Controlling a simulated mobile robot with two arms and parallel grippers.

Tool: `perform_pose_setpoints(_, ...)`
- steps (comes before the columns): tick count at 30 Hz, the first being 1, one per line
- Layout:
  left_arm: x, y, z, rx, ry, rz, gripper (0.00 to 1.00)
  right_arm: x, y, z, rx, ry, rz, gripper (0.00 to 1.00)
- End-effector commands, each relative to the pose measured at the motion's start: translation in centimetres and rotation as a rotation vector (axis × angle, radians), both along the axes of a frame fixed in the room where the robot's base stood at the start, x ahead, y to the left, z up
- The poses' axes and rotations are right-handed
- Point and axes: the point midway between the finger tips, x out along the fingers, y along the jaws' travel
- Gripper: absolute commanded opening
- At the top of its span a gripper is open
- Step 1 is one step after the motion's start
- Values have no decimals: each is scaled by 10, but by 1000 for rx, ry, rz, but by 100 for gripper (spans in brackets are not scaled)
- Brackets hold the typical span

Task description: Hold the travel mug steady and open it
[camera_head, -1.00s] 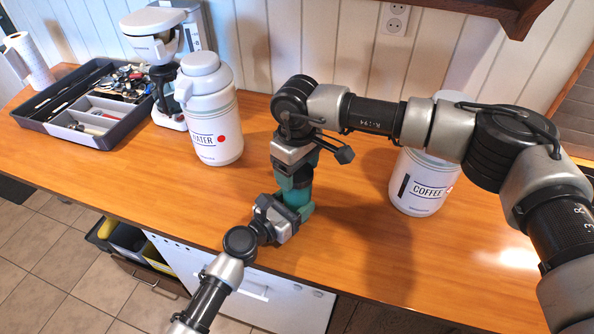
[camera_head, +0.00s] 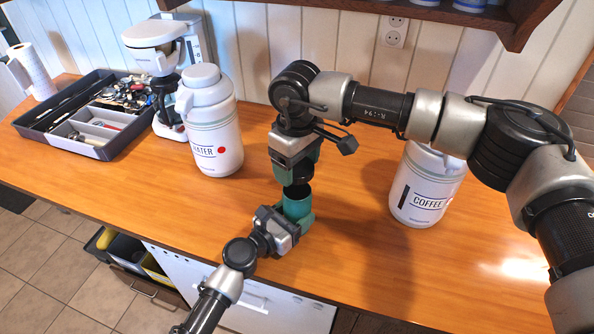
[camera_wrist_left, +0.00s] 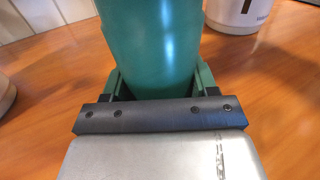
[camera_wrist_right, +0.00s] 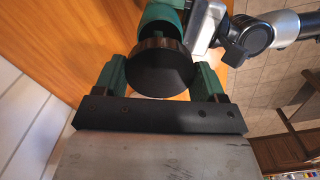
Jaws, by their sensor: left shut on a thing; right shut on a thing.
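The teal travel mug (camera_head: 297,207) stands upright near the counter's front edge. My left gripper (camera_head: 301,222) is shut on its body from the front; in the left wrist view the mug (camera_wrist_left: 152,45) sits between the two green fingers. My right gripper (camera_head: 297,168) is above the mug, pointing down and shut on the dark lid. In the right wrist view the round dark lid (camera_wrist_right: 160,72) lies between its fingers, with the teal mug (camera_wrist_right: 165,16) beyond. In the head view the mug's dark mouth shows below the raised lid, with a small gap.
A white WATER jug (camera_head: 212,125) stands left of the mug, and a white COFFEE jug (camera_head: 428,188) stands right, under my right arm. A utensil tray (camera_head: 84,143) and a coffee machine (camera_head: 160,70) are at the back left. The wooden counter (camera_head: 130,200) is clear at left front.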

Motion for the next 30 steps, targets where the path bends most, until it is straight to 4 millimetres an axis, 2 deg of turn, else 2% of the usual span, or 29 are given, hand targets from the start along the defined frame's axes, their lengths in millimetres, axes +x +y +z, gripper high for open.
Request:
perform_pose_setpoints(3, -1, 0, -1, 0, 3, -1, 0, 0, 0, 0, -1, 1, 0, 42)
perform_pose_setpoints(4, -1, 0, -1, 0, 3, -1, 60, 0, 0, -1, -1, 1, 0, 42)
perform_pose_setpoints(9, 0, 0, -1, 0, 1, -1, 86, 0, 0, -1, -1, 1, 0, 42)
perform_pose_setpoints(10, 0, 0, -1, 0, 1, -1, 88, 0, 0, -1, -1, 1, 0, 42)
perform_pose_setpoints(20, -3, 3, -1, 1, 1, 0, 88, 0, 0, -1, -1, 1, 0, 42)
perform_pose_setpoints(23, -12, 12, -2, 1, 1, 0, 88, 0, 0, -1, -1, 1, 0, 42)
perform_pose_setpoints(30, -49, 47, -3, 3, 3, 0, 88, 0, 0, -7, -1, 1, 0, 42)
